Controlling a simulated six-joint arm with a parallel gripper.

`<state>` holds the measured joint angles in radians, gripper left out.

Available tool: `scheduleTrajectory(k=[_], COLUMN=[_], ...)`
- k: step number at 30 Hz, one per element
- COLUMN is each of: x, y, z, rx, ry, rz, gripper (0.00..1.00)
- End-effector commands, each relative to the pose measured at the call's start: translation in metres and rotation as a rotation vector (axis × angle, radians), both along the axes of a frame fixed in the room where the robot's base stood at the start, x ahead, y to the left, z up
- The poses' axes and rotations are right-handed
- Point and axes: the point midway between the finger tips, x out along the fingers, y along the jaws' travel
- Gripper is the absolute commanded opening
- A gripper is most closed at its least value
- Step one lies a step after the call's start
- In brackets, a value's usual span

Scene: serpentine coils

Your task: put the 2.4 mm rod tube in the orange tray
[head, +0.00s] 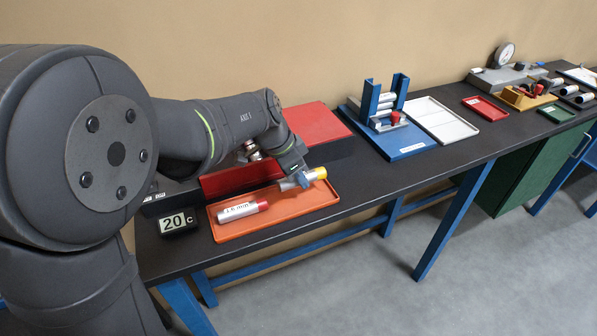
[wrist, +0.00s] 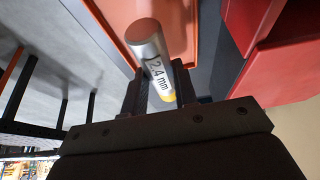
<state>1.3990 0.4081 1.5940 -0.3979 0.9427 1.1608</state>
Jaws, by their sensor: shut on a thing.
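My gripper (head: 303,178) is over the right part of the orange tray (head: 282,221). It is shut on a silver tube with a yellow end, the 2.4 mm rod tube (head: 319,173). In the wrist view the tube (wrist: 149,45) reads "2.4 mm" and sits between the two fingers (wrist: 160,84), with the orange tray (wrist: 122,35) beyond it. I cannot tell whether the tube touches the tray floor. Another silver tube with a red end (head: 242,211) lies in the left part of the tray; its label looks like 1.6 mm.
A red box (head: 240,180) stands right behind the tray. A "20 C" display (head: 178,221) is at its left. Farther right are a blue stand (head: 402,146) holding tubes, a white tray (head: 440,121) and a small red tray (head: 485,108). The bench's front edge runs close before the orange tray.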

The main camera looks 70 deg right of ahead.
Motion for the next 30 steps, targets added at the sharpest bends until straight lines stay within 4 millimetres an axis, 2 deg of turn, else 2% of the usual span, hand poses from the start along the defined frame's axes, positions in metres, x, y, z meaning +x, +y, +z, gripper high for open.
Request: scheduleTrajectory(k=[16,30], x=[0.001,0.001], y=[0.001,0.001], z=[-0.002,-0.018], rx=[0.000,0.000], ry=[0.000,0.000], rz=[0.000,0.001], gripper=[0.01,0.01])
